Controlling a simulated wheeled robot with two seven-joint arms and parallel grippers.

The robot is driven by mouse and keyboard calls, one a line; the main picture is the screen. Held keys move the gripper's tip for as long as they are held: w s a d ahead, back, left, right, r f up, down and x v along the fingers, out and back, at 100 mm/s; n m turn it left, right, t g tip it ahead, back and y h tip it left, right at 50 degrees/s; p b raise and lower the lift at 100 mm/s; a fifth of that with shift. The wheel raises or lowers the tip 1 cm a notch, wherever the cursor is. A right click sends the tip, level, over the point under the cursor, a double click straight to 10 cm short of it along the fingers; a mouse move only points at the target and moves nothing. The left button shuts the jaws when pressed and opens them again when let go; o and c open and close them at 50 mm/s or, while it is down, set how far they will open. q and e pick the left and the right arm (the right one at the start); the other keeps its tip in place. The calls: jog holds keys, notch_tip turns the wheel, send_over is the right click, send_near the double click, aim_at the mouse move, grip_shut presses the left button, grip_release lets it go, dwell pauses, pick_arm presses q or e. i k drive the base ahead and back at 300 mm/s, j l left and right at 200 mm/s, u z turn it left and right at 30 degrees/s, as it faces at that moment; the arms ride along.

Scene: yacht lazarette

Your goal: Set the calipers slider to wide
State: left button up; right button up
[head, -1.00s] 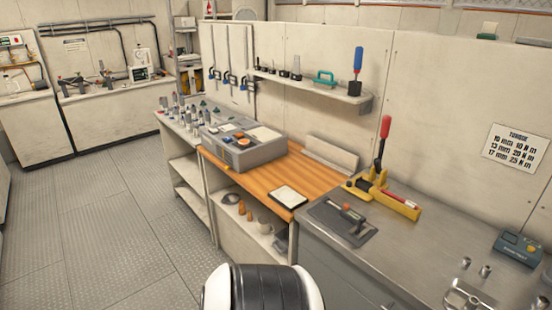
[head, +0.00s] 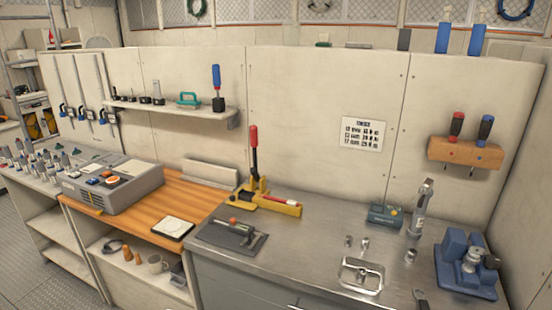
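I cannot make out for certain which thing is the calipers. Three long metal bars with blue sliding parts (head: 84,113) hang upright on the wall panel at the left; they could be calipers or bar clamps. A small tool with an orange grip and a metal bar (head: 246,229) lies on a dark grey pad (head: 218,238) at the left of the metal bench. Its details are too small to read, and no slider setting can be told. Neither gripper is in view.
The steel bench (head: 310,232) holds a yellow tool with a red lever (head: 253,180), a teal device (head: 385,215), several sockets, a metal tray (head: 361,277) and a blue vise (head: 466,267). A wooden worktop (head: 195,194) with a grey case (head: 120,192) adjoins it.

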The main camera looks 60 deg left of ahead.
aim_at(236, 227)
jog(key=u, duration=2)
